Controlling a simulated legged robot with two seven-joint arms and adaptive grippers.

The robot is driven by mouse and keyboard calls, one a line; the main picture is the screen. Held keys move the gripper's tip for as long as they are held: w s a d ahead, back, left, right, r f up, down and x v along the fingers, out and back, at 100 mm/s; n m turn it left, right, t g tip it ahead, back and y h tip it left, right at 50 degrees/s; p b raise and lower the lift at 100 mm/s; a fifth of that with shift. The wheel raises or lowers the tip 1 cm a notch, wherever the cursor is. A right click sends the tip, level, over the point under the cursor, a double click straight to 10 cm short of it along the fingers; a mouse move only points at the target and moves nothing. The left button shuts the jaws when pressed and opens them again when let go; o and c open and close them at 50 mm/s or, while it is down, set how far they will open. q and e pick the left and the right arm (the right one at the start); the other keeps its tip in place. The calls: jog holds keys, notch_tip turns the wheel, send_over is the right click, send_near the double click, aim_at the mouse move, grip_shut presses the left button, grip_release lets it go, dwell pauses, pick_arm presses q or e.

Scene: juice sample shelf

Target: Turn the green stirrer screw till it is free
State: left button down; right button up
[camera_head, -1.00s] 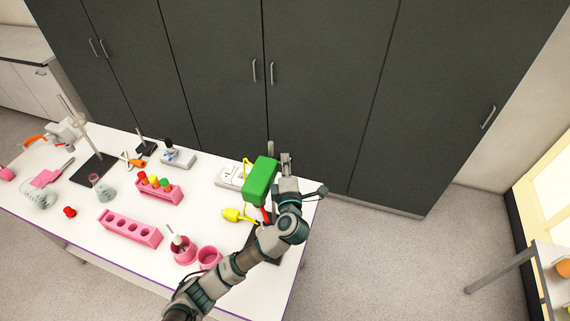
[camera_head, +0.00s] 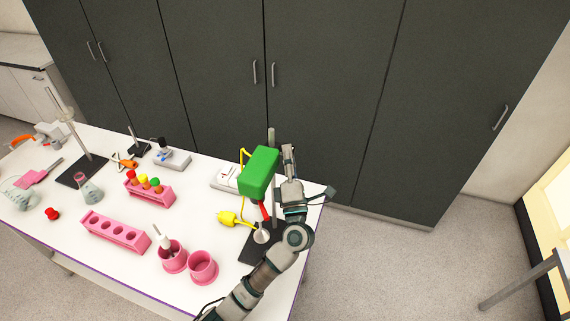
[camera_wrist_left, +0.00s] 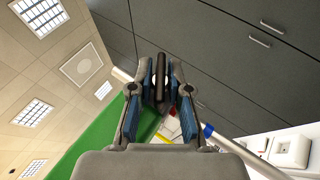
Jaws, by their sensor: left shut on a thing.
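The green stirrer (camera_head: 259,172) is a box-shaped motor on a stand near the right end of the table; its green body also shows in the left wrist view (camera_wrist_left: 97,143). My left gripper (camera_head: 289,153) is right beside it, on its right side. In the left wrist view the fingers (camera_wrist_left: 161,88) are shut on a thin dark piece (camera_wrist_left: 162,72), which appears to be the stirrer screw. The screw's thread and seat are hidden. My right gripper is not in view.
The stand's rod (camera_head: 271,137) rises behind the stirrer. A yellow plug (camera_head: 228,218) and white socket strip (camera_head: 224,178) lie to its left. Pink racks (camera_head: 117,234), pink cups (camera_head: 203,267) and a flask (camera_head: 88,189) stand farther left. Dark cabinets (camera_head: 330,90) stand behind.

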pick_arm(q)
jog(key=shift+d+f, duration=0.1)
jog(key=shift+d, duration=0.15)
jog(key=c, duration=1.1)
grip_release()
jog(key=shift+d, duration=0.5)
jog(key=v, duration=1.2)
jog(key=shift+w+d, duration=0.15)
jog(key=shift+d, duration=0.05)
jog(key=shift+a+f, duration=0.1)
jog(key=shift+a, duration=0.05)
